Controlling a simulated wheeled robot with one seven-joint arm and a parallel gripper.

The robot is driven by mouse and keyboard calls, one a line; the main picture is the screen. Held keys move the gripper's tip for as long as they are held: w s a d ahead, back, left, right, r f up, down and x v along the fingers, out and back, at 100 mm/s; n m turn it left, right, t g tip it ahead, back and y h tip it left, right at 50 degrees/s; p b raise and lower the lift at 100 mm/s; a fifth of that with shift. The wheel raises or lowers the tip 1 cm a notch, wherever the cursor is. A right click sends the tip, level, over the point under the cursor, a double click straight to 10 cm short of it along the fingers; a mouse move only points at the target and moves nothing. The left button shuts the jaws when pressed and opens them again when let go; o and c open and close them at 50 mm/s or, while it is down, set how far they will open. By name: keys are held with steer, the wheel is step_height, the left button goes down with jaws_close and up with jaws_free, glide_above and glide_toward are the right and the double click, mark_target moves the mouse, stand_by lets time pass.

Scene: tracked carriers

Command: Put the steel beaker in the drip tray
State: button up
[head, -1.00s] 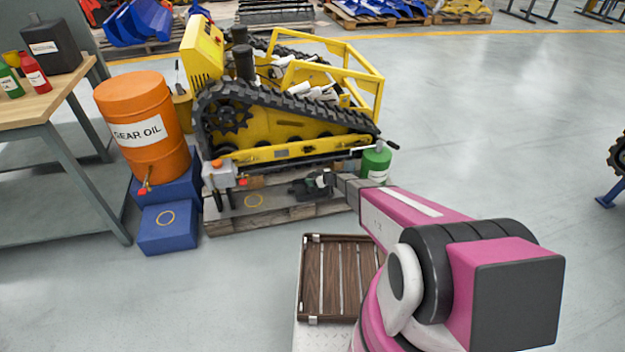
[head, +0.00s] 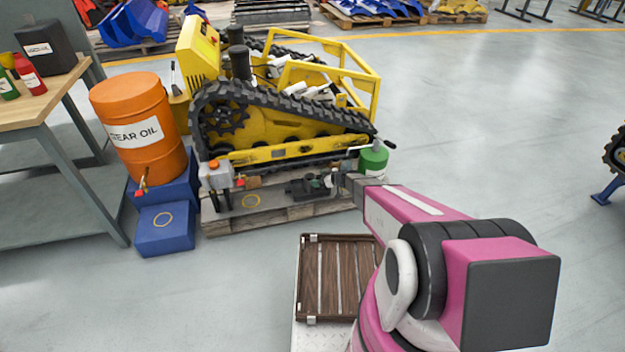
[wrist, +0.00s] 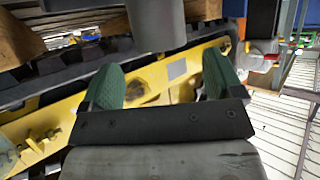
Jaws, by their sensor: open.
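My gripper (head: 344,182) is at the front right of the pallet, below the yellow tracked carrier. In the wrist view, which looks upside down, its two green-padded fingers (wrist: 165,84) stand apart with nothing between them. A plain grey cylinder (wrist: 156,22), probably the steel beaker, is just beyond the fingers. In the head view a small pale shape (head: 328,181) at the fingertips may be the same thing, but it is too small to tell. A flat grey surface (head: 228,209) with a yellow ring lies on the pallet; I cannot tell whether it is the drip tray.
The tracked carrier (head: 285,130) overhangs the pallet (head: 290,213). A green container (head: 373,160) is just right of my gripper, and a small pump-like unit (head: 215,177) is at left. An orange drum (head: 140,120) stands on blue blocks (head: 165,240).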

steer(key=s+d+r+m+g+h, duration=0.2)
steer(key=s+d+r, duration=0.4)
steer(key=s+r, duration=0.4)
steer(key=s+d+r+m+g+h, duration=0.2)
steer(key=s+d+r+m+h, duration=0.3)
steer(key=s+r, duration=0.5)
steer(key=s+d+r+m+g+h, duration=0.2)
steer(key=s+d+r+m+h, duration=0.2)
steer(key=s+d+r, duration=0.3)
steer(key=s+r+m, duration=0.1)
steer(key=s+r, duration=0.2)
steer(key=s, duration=0.1)
steer(key=shift+r, duration=0.35)
steer(key=shift+s+d, duration=0.1)
